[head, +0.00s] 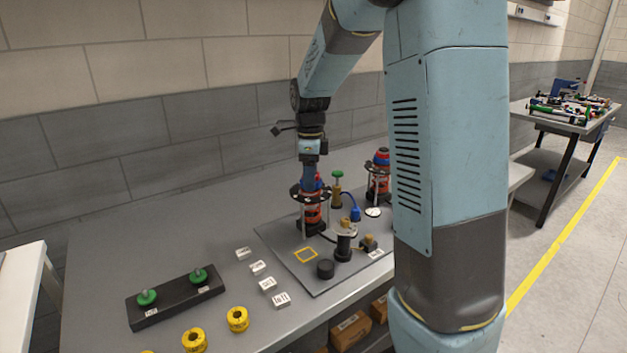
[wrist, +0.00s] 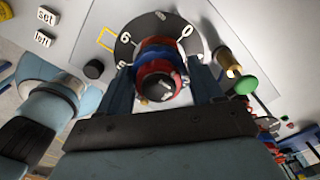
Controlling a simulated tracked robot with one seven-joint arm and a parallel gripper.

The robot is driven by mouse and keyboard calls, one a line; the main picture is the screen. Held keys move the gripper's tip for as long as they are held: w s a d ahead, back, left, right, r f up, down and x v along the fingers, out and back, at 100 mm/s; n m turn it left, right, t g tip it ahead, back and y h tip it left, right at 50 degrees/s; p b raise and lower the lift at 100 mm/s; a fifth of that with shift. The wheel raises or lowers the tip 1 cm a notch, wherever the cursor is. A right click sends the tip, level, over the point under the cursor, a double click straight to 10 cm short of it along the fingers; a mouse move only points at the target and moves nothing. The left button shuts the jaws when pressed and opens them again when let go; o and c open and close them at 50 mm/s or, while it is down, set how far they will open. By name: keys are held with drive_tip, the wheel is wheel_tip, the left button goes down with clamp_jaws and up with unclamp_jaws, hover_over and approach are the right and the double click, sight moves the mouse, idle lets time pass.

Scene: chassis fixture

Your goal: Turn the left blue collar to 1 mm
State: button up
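The left unit (head: 313,213) is an orange-red cylinder with a black dial on top, standing on the grey fixture plate. My gripper (head: 311,182) points down over it. In the wrist view the black dial (wrist: 126,48) carries white numerals, 6 at left and 0 at right. The blue collar (wrist: 158,45) sits at its middle, below a red part and a dark cap (wrist: 158,88). The fingers of my gripper (wrist: 160,78) stand either side of the collar; whether they touch it is unclear. The 1 mm mark cannot be made out.
A similar unit (head: 378,178) stands to the right, partly hidden by my arm. A green-topped brass post (head: 337,188) stands close between them. White label blocks (head: 258,267), yellow rings (head: 238,318) and a black rack (head: 175,297) with green knobs lie at front left.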

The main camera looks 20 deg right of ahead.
drive_tip(key=shift+r, duration=0.1)
drive_tip(key=c, duration=0.6)
drive_tip(key=shift+w+d+n, duration=0.1)
drive_tip(key=shift+n, duration=0.6)
drive_tip(key=o, duration=0.9)
drive_tip(key=shift+o, duration=0.6)
drive_tip(key=shift+r, duration=3.45)
